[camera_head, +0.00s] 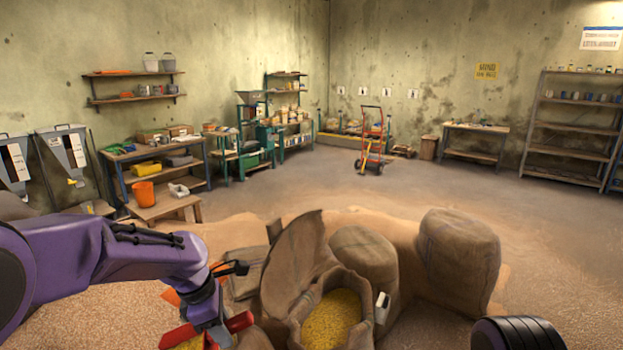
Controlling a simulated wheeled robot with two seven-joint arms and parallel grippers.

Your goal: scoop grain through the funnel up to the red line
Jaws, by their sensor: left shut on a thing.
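An open burlap sack (290,262) stands at the bottom centre, filled with yellow grain (331,318). A white scoop-like piece (382,308) shows at its right rim. My left gripper (212,322) is low, left of the sack, shut on a red object (238,324) that is partly hidden and cut off by the bottom edge. Yellow grain-like matter (190,343) shows beside the red. Two grey hoppers with funnel-shaped bottoms, one nearer the bench (66,150) and one at the far left (12,165), stand by the left wall. No red line can be made out. My right gripper is out of view.
Closed sacks stand behind (362,258) and right (457,260) of the open one. An orange bucket (144,193) sits on a low wooden bench (165,206). A workbench (120,158) stands behind it. A red hand truck (372,140) stands farther back.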

